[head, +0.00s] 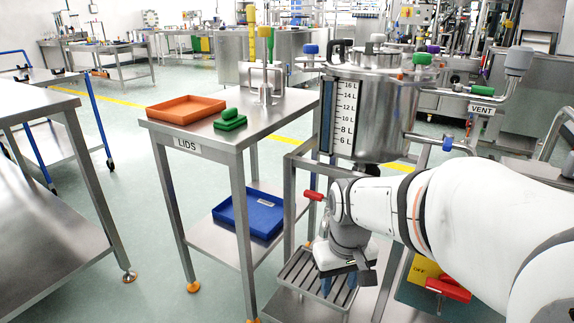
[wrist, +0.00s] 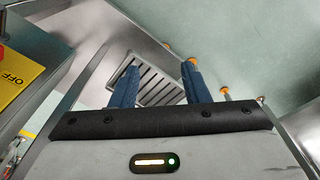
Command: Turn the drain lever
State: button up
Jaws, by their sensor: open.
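A steel tank (head: 372,112) with a level scale stands right of the middle in the head view. A small red handle (head: 314,196) sticks out to the left below the tank, beside my arm; no label on it is readable. It looks like the drain lever, but my arm hides whatever it joins. My gripper (head: 340,284) points down below and right of this handle, above a slotted drain tray (head: 300,272). In the wrist view my gripper (wrist: 160,82) has its blue fingers apart with nothing between them. The slotted tray (wrist: 150,78) shows beyond them; no red handle shows there.
A yellow OFF panel (head: 420,272) with a red lever (head: 448,289) is right of my gripper. The LIDS table (head: 165,127) at left holds an orange tray (head: 187,110) and a green lid (head: 230,120). A blue bin (head: 248,214) sits on its lower shelf.

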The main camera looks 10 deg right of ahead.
jog(key=w+r+n+p, duration=0.2)
jog(key=w+r+p, duration=0.3)
jog(key=w, duration=0.4)
jog(key=w+r+n+p, duration=0.3)
jog(key=w+r+p, duration=0.2)
jog(key=w, duration=0.3)
jog(key=n+p, duration=0.4)
jog(key=p, duration=0.3)
send_near(314, 193)
jog(key=shift+f+g, duration=0.2)
jog(key=shift+g, duration=0.2)
jog(key=shift+w+f, duration=0.2)
jog(key=shift+w, duration=0.1)
jog(key=shift+w+f, duration=0.1)
jog(key=shift+f, duration=0.2)
notch_tip(314, 193, down, 7)
jog(key=shift+f+b, duration=0.15)
jog(key=shift+b, duration=0.7)
grip_shut()
